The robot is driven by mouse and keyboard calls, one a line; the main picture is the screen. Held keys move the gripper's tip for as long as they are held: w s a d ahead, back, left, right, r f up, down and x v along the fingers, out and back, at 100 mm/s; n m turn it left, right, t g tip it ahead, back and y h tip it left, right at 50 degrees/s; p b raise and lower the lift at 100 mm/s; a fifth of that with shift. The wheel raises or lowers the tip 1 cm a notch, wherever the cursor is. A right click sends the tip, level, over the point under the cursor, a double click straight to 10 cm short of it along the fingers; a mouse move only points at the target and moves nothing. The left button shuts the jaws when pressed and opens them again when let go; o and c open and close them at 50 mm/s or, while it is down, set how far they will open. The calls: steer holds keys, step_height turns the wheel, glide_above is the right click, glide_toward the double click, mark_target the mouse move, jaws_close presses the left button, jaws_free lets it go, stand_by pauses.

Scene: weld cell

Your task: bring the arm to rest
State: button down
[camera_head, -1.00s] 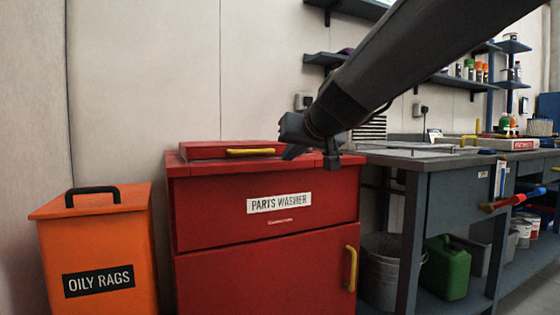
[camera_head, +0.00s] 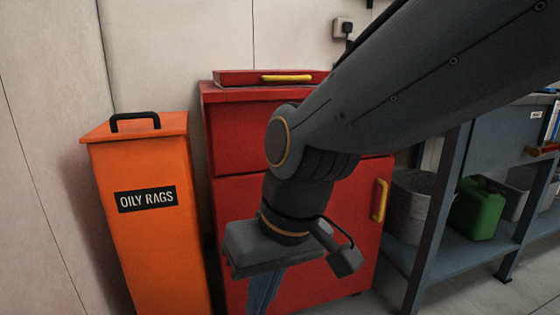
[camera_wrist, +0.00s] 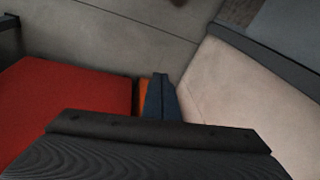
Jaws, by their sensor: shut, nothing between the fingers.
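My arm reaches in from the upper right of the head view and bends down in front of the red parts washer. My gripper (camera_head: 264,292) points downward at the bottom of that view, its fingers partly cut off by the frame edge. In the wrist view the narrow fingers (camera_wrist: 160,98) are together, with nothing held between them. The gripper body hides the middle of the washer's front.
The orange oily rags bin (camera_head: 150,240) stands left of the red parts washer (camera_head: 225,135). The washer's yellow door handle (camera_head: 380,200) shows right of my arm. A grey workbench (camera_head: 495,135) with a green can (camera_head: 478,208) beneath stands at right.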

steer(key=s+d+f+g+h, duration=0.1)
steer(key=s+d+f, duration=0.1)
steer(key=s, duration=0.3)
steer(key=d+r+m+h+p, duration=0.1)
steer(key=d+r+m+p, duration=0.2)
steer(key=d+r+p, duration=0.7)
steer(key=d+r+m+p, duration=0.3)
steer(key=d+r+p, duration=0.7)
steer(key=r+p, duration=0.8)
steer(key=p, duration=0.9)
steer(key=shift+w+d+h, duration=0.2)
steer(key=shift+w+h, duration=0.05)
steer(key=shift+h, duration=0.15)
